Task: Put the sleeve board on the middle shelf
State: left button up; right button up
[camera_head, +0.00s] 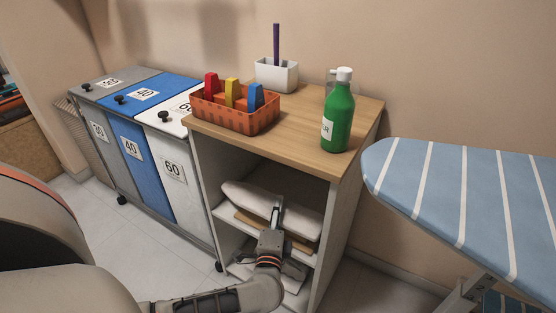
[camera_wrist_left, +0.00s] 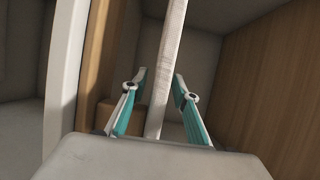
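The sleeve board (camera_head: 290,220), with a cream padded top and a wooden base below it, lies in the middle opening of the shelf unit, resting on or just over the middle shelf (camera_head: 229,216). My left gripper (camera_head: 276,212) is at the open front of the unit, in front of the board, and hides part of it. In the left wrist view, my left gripper (camera_wrist_left: 161,77) has its two teal fingers apart. A thin pale edge (camera_wrist_left: 170,50) runs between them with gaps on both sides; I cannot tell whether it is the board or the shelf. My right gripper is not in view.
The unit's wooden top (camera_head: 300,132) carries an orange basket (camera_head: 235,118), a white pot (camera_head: 276,75) and a green bottle (camera_head: 338,118). Laundry bins (camera_head: 130,135) stand at the left. A striped ironing board (camera_head: 470,200) is at the right. Something pale lies on the lower shelf.

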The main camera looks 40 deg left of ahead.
pick_arm(q)
jog(key=shift+r, duration=0.2)
jog(key=v, duration=0.6)
jog(key=shift+d+f+p, duration=0.1)
jog(key=shift+f+p, duration=0.05)
jog(key=shift+p, duration=0.2)
jog(key=shift+s+d, duration=0.4)
jog(key=shift+s, duration=0.2)
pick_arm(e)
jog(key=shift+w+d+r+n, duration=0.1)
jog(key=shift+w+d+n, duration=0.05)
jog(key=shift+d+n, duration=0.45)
